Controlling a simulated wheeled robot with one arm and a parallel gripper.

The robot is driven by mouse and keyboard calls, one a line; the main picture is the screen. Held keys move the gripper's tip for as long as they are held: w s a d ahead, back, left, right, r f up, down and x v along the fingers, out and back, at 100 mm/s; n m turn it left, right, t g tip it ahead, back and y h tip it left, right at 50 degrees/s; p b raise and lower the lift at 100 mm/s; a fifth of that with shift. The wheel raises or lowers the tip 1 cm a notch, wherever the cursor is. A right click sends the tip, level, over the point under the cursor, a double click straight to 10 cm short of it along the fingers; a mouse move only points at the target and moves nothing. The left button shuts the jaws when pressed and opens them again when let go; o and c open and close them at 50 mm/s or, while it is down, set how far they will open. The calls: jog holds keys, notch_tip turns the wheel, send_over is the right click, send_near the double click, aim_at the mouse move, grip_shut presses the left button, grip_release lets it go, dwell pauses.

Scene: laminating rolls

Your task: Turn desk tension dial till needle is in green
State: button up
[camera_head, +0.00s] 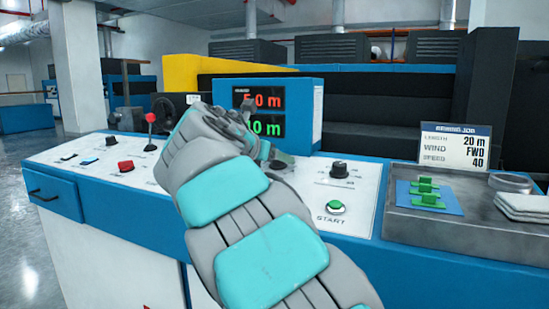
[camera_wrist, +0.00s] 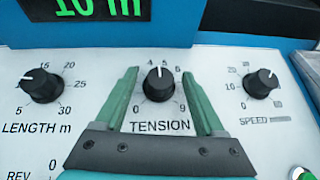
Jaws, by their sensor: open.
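The black tension dial (camera_wrist: 159,84) stands on the white desk panel, above the printed word TENSION, in the middle of the wrist view. Its white mark points almost straight up, close to the 4 and 5 on its scale. My gripper (camera_wrist: 160,73) is open, with one green finger on each side of the dial. Gaps show between the fingers and the knob. In the head view my own arm hides the tension dial. No needle or green band shows in either view.
The length dial (camera_wrist: 41,85) is left of the gripper and the speed dial (camera_wrist: 261,83) right. A blue display box (camera_head: 302,94) stands behind. The green START button (camera_head: 336,208), red button (camera_head: 126,166) and red-knobbed lever (camera_head: 151,118) share the desk. A grey tray (camera_head: 428,234) lies right.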

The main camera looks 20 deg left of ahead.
jog(key=shift+c, duration=0.4)
grip_shut()
jog(key=shift+d+n+y, duration=0.15)
jog(key=shift+n+y, duration=0.75)
jog(key=shift+y, duration=0.1)
jog(key=shift+n+y, duration=0.6)
jog(key=shift+n, duration=0.1)
